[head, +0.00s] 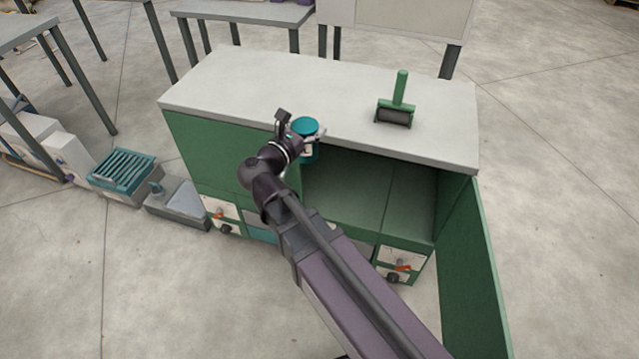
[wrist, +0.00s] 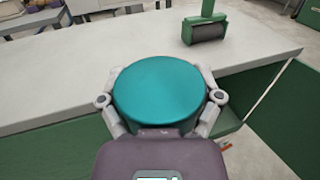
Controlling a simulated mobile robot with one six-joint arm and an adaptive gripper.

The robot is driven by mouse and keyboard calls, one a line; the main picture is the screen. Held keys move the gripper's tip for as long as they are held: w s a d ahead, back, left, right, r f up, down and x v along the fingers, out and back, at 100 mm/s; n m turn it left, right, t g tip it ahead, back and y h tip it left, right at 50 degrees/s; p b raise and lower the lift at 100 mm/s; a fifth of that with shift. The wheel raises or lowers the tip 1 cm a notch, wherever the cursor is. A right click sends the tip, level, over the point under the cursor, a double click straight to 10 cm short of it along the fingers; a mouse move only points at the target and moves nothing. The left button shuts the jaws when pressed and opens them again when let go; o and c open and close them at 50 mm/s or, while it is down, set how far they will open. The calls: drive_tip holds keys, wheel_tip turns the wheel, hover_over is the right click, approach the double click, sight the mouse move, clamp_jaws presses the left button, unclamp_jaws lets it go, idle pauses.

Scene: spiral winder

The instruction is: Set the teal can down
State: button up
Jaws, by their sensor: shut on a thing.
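The teal can (head: 305,126) is held upright in my gripper (head: 303,138) at the front edge of the cabinet's grey top (head: 240,85). In the wrist view the can's round teal lid (wrist: 160,90) fills the middle, with the fingers of my gripper (wrist: 160,98) closed on its left and right sides. The can overlaps the front edge of the top in both views. Its base is hidden in the wrist view, and I cannot tell whether it touches anything.
A green-handled roller (head: 395,112) stands on the right part of the top; the left and middle are clear. Below, the green cabinet has an open compartment (head: 370,190) and an open door (head: 475,265) at the right. A teal crate (head: 123,172) sits on the floor at left.

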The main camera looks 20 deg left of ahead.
drive_tip(key=w+d+f+b, duration=0.2)
drive_tip(key=d+f+b, duration=0.3)
drive_tip(key=f+b, duration=0.7)
drive_tip(key=w+d+f+b, duration=0.2)
drive_tip(key=d+f+b, duration=0.3)
drive_tip(key=f+b, duration=0.7)
drive_tip(key=w+d+f+b, duration=0.2)
drive_tip(key=d+f+b, duration=0.3)
drive_tip(key=f+b, duration=0.7)
drive_tip(key=shift+w+d+f+y+b, duration=0.3)
drive_tip(key=shift+w+d+f+b, duration=0.1)
drive_tip(key=shift+f, duration=0.55)
drive_tip(key=w+a+f+b, duration=0.1)
drive_tip(key=w, duration=1.5)
drive_tip(key=shift+a+f, duration=0.15)
drive_tip(key=shift+f, duration=0.05)
drive_tip(key=shift+s+f+b, duration=0.1)
drive_tip(key=shift+b, duration=0.2)
drive_tip(key=shift+f+b, duration=1.7)
drive_tip(key=shift+f, duration=0.2)
drive_tip(key=o, duration=1.1)
